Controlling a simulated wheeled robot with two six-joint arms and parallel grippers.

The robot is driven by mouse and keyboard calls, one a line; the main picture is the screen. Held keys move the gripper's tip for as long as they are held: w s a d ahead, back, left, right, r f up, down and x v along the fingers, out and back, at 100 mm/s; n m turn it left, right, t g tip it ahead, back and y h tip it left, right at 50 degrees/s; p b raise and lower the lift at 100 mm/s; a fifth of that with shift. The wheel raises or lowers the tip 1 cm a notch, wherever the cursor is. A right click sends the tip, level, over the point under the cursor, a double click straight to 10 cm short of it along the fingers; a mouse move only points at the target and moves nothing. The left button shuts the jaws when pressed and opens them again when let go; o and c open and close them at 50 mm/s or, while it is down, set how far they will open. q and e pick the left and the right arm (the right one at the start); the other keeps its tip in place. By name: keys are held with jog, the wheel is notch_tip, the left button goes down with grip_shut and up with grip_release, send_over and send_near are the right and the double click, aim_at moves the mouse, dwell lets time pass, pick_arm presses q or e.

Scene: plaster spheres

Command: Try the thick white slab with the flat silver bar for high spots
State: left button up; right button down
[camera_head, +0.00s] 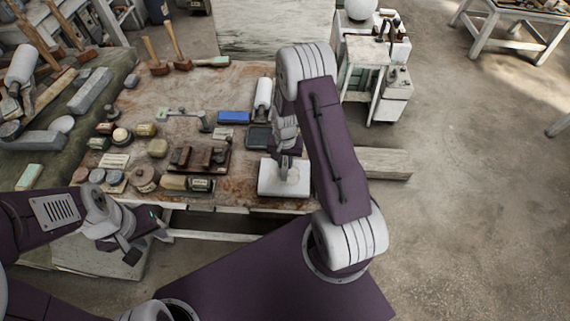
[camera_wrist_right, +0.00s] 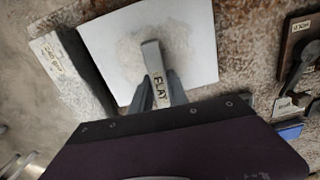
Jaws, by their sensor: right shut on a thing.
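The thick white slab (camera_head: 272,184) lies flat at the front right edge of the brown work table. It fills the upper middle of the right wrist view (camera_wrist_right: 197,42) and has a rough, pitted grey-beige patch. My right gripper (camera_wrist_right: 158,90) is over the slab, shut on the flat silver bar (camera_wrist_right: 151,54), which bears the word FLAT. The bar's free end reaches over the slab; I cannot tell whether it touches. In the head view the right arm hides most of the bar. My left gripper (camera_head: 126,245) hangs low before the table's front, with its fingers unclear.
Several small tins and blocks crowd the table's left front. Open floor lies to the right.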

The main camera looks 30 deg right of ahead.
aim_at(284, 170)
jog(key=shift+s+a, duration=0.1)
jog(key=shift+s+a+r, duration=0.1)
jog(key=shift+s+a, duration=0.45)
jog(key=shift+s, duration=0.25)
jog(key=shift+s+a, duration=0.7)
jog(key=shift+s, duration=0.3)
jog(key=shift+w+d, duration=0.45)
jog(key=shift+w, duration=0.2)
jog(key=shift+w+d, duration=0.3)
jog(key=shift+w, duration=0.05)
jog(key=shift+w+d, duration=0.45)
jog(key=shift+w, duration=0.3)
jog(key=shift+w+d, duration=0.15)
